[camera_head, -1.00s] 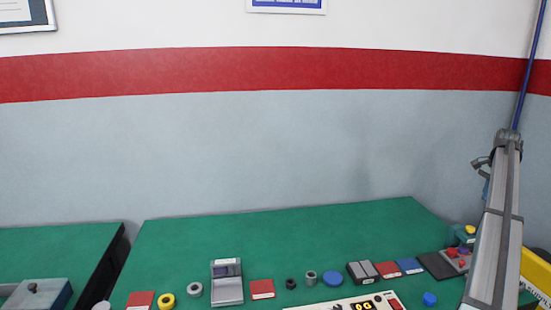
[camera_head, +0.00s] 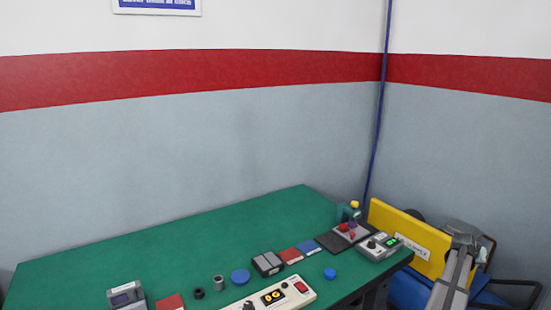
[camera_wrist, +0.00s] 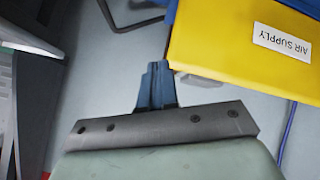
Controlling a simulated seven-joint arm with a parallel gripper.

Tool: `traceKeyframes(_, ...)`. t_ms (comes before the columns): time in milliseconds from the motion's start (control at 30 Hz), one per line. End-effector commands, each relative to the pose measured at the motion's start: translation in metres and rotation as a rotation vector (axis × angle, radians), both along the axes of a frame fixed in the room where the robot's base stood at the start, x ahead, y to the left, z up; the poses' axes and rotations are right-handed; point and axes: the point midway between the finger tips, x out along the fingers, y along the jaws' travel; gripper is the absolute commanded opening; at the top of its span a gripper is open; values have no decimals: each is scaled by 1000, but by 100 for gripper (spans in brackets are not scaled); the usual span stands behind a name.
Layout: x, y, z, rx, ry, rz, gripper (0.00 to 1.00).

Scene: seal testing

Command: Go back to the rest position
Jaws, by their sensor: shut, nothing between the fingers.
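My gripper (camera_wrist: 157,84) shows in the wrist view with its dark blue fingers together and nothing between them. It is beside a yellow box labelled "AIR SUPPLY" (camera_wrist: 245,48), apart from the table-top items. In the head view my arm shows at the lower right, off the right end of the green table (camera_head: 190,245) and in front of the yellow box (camera_head: 405,237). I cannot make out the fingertips there.
The table's back is clear. A blue pipe (camera_head: 378,120) runs down the wall corner.

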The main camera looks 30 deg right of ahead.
Motion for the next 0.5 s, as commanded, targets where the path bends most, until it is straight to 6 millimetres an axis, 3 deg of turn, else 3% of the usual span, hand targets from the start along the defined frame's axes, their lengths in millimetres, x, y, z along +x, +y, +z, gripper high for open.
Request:
traceKeyframes(67, -8, 17, -27, -17, 2, 25, 0)
traceKeyframes(167, 1, 37, -60, -20, -27, 50, 0)
traceKeyframes(367, 48, 94, -135, 27, -162, 68, 0)
traceKeyframes(500, 86, 144, -186, 90, -280, 54, 0)
